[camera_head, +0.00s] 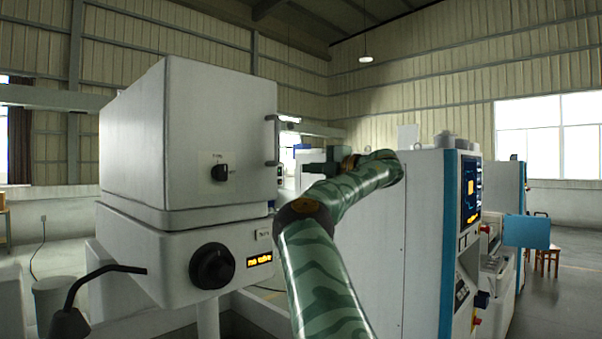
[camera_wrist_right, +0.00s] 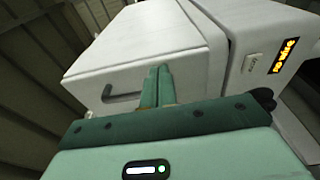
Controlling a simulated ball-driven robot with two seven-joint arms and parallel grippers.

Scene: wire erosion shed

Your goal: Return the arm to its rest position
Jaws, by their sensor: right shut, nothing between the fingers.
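My right arm (camera_head: 308,240), green with a camouflage pattern, comes up from the bottom middle and bends at a dark joint. Its right gripper (camera_head: 308,167) is raised beside the white machine (camera_head: 135,140), pointing left toward it, just right of the bar handle (camera_head: 272,140). In the right wrist view the two green fingers of the right gripper (camera_wrist_right: 157,84) are pressed together with nothing between them. The handle (camera_wrist_right: 120,93) shows there to the left of the fingers, on the pale cover; the fingers appear apart from it. My left gripper is not in view.
The white machine has a black knob (camera_head: 212,266) and an orange-lit display (camera_head: 259,260). A large white cabinet (camera_head: 420,240) with a blue-edged screen stands close right of the arm. A black bent rod (camera_head: 100,272) is at lower left. Open floor lies at far right.

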